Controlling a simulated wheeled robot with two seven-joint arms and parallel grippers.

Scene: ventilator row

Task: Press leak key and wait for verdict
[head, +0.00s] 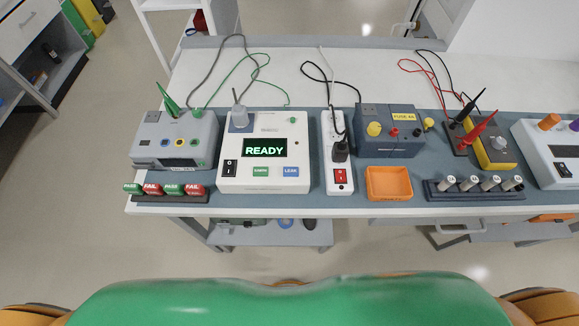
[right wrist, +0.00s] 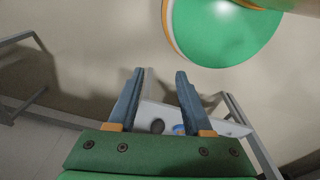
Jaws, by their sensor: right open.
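The white tester (head: 265,150) stands on the bench in the head view, left of centre. Its dark screen (head: 265,148) reads READY in light letters. The blue leak key (head: 291,172) is at its lower right front, beside a green key (head: 261,172). Nothing touches either key. My right gripper (right wrist: 154,75) shows in the right wrist view, open and with nothing between its fingers; it is away from the bench top, over the floor. My left gripper is in neither view.
A grey device (head: 175,142) and red and green tags (head: 165,190) are at left. A power strip (head: 339,160), orange tray (head: 389,183), blue-grey box (head: 390,130) and yellow meter (head: 491,145) are at right. Cables run behind. Free bench top lies at the back.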

